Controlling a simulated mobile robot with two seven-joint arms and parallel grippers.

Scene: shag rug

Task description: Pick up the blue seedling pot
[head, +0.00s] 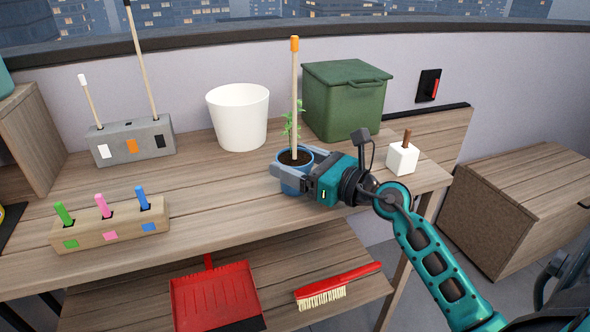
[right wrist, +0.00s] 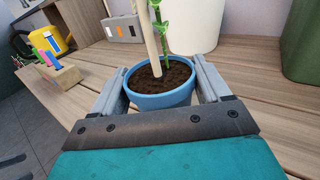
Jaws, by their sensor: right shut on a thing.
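The blue seedling pot (head: 293,170) is on the wooden table's right half, with dark soil, a green seedling and a tall wooden stake with an orange tip (head: 294,95). My right gripper (head: 290,178) comes in from the right and is shut on the pot, one finger on each side. In the right wrist view the pot (right wrist: 160,101) sits between the two grey fingers, upright. I cannot tell whether its base touches the table. My left gripper is not in view.
A white pot (head: 238,118) and a green lidded bin (head: 344,100) stand behind. A white block (head: 402,159) is right. A grey stake holder (head: 131,141) and a wooden block with coloured pegs (head: 108,228) are left. A red dustpan (head: 213,298) and brush (head: 335,286) lie on the lower shelf.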

